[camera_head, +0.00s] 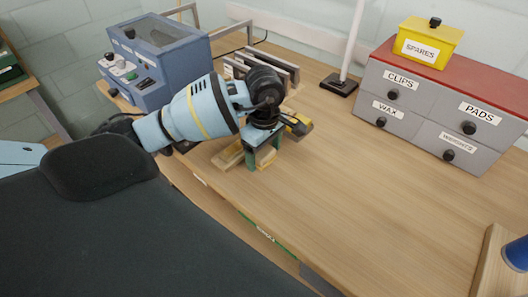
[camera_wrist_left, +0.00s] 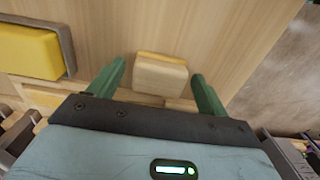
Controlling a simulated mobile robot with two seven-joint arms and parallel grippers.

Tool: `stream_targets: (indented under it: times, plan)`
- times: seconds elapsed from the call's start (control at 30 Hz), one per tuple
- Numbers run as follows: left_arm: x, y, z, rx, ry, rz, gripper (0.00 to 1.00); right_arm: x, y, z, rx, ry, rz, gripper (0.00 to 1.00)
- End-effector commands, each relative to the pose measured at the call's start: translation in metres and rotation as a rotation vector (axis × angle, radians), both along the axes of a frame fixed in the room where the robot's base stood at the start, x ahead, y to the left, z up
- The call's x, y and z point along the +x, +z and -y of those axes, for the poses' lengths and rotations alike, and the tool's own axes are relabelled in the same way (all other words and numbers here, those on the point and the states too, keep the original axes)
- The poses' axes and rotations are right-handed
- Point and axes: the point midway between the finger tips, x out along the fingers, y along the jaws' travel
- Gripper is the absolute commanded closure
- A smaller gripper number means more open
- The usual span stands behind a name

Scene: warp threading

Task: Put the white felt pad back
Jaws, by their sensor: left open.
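My left gripper (camera_head: 263,156) is open and points down at the bench, over pale wooden pieces. In the left wrist view its green fingers (camera_wrist_left: 158,72) stand on either side of a small pale block (camera_wrist_left: 160,76) with a yellowish far edge. The block has a gap to each finger. I cannot tell whether this block carries the white felt pad; no plainly white felt shows. The drawer marked PADS (camera_head: 480,110) is shut in the grey cabinet at the right. My right gripper is not in view.
A yellow block (camera_wrist_left: 28,52) in a grey-brown holder lies left of the fingers. A blue machine (camera_head: 165,62) and grey metal rails (camera_head: 290,68) stand behind the arm. A yellow SPARES box (camera_head: 428,45) sits on the cabinet. The bench's (camera_head: 360,200) right middle is clear.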

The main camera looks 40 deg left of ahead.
Motion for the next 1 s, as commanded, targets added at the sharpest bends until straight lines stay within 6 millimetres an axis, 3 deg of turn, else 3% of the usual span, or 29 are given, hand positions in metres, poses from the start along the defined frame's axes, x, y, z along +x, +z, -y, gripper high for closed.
stream_targets:
  times: [0.53,0.7,1.0]
  plan:
    - [0.001,0.100,0.000,0.001,0.000,0.005,0.22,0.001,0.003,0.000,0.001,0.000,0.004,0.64]
    - [0.001,0.114,0.000,0.000,0.001,0.003,0.22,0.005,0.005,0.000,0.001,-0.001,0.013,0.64]
    - [0.000,0.116,0.000,-0.001,0.001,0.000,0.22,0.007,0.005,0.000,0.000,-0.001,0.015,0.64]
